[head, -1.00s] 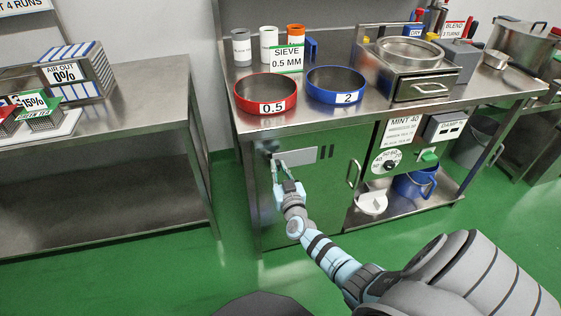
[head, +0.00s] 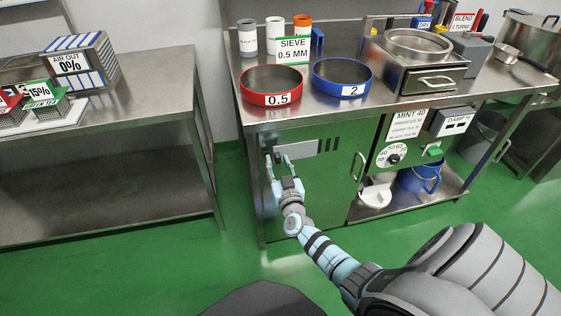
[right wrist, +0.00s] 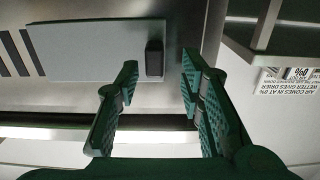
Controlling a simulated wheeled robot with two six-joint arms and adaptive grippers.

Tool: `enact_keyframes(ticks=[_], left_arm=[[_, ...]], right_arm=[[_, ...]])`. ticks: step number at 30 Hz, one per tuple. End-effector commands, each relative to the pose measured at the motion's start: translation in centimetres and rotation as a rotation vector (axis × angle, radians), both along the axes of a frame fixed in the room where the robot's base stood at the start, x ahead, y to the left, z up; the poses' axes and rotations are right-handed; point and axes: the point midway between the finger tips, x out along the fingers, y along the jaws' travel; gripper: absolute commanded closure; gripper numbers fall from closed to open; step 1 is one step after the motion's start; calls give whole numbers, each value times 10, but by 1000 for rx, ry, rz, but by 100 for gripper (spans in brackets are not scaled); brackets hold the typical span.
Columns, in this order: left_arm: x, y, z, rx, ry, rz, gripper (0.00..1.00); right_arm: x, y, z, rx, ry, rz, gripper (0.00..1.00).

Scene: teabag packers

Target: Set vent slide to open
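The vent slide is a flat grey plate (head: 298,148) on the cabinet front under the bench. In the right wrist view the plate (right wrist: 95,50) carries a dark block-like knob (right wrist: 154,58) near one end, with dark slots bare beyond its other end. My right gripper (head: 279,160) is open at the plate's left end in the head view. In the right wrist view its two green fingers (right wrist: 160,70) stand apart, with the knob showing in the gap between their tips. I cannot tell whether either finger touches it. My left gripper is not in view.
Above the slide, a red-rimmed sieve (head: 270,98) and a blue-rimmed sieve (head: 341,92) stand on the bench. A door handle (head: 359,167), a dial (head: 392,158) and a blue bucket (head: 419,178) are to the right. A metal table (head: 130,110) stands left across a floor gap.

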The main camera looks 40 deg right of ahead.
Motion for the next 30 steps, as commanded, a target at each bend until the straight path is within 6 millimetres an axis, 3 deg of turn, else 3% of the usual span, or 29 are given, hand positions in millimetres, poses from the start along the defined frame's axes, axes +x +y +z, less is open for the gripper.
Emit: enact_keyframes(ticks=[9, 12, 16, 30], left_arm=[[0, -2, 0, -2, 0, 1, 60], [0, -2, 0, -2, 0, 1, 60], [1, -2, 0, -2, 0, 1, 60], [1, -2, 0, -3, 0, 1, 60]], right_arm=[[-76, 34, -1, 3, 3, 1, 65], [-92, 42, -1, 2, 4, 2, 65], [-100, 45, 0, 0, 2, 1, 65], [-100, 45, 0, 2, 1, 1, 65]])
